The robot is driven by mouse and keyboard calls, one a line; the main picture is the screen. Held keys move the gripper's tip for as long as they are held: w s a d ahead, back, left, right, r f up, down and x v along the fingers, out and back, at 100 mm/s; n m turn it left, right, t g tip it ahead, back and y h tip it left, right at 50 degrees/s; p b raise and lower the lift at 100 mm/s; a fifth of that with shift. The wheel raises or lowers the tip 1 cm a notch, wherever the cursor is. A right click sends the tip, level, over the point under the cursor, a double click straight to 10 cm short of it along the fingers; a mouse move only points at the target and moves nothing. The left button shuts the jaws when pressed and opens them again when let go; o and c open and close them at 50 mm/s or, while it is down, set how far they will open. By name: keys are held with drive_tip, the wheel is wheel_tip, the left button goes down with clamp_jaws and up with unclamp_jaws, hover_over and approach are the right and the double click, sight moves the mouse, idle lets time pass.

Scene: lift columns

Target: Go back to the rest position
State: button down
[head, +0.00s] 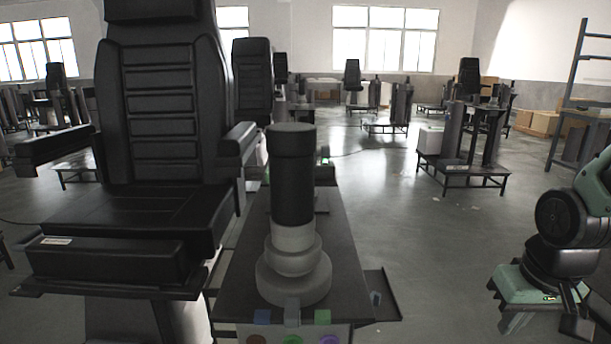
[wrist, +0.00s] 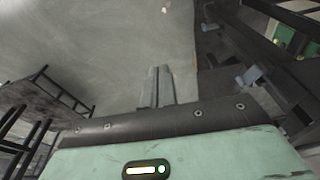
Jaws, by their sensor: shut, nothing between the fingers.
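My gripper (wrist: 156,88) shows in the wrist view with its two grey fingers side by side and touching, nothing between them. Its pale green hand with a small light fills the bottom of that view. In the head view my arm is bent at the right edge, with the green hand low at the lower right, over open floor. The hand is to the right of the control stand (head: 345,235) and apart from it. The fingertips are hard to make out in the head view.
A black seat (head: 165,110) stands at left. The stand carries a dark cylinder (head: 293,180) on round grey bases, with coloured buttons in front. Dark metal frames (wrist: 50,105) flank the gripper in the wrist view. A low platform (head: 462,172) stands farther back; floor between is clear.

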drive_tip(key=s+a+r+n+g, duration=0.15)
drive_tip(key=s+a+n, duration=0.25)
drive_tip(key=s+a, duration=0.4)
drive_tip(key=s+a+r+n+g, duration=0.15)
drive_tip(key=s+a+n, duration=0.4)
drive_tip(key=a, duration=0.55)
wheel_tip(320, 180, up, 14)
drive_tip(key=m+t+p, duration=0.1)
drive_tip(key=p, duration=1.3)
drive_tip(key=shift+d, duration=0.4)
drive_tip(key=c, duration=2.1)
unclamp_jaws()
drive_tip(key=shift+s, duration=0.1)
drive_tip(key=shift+c, duration=0.2)
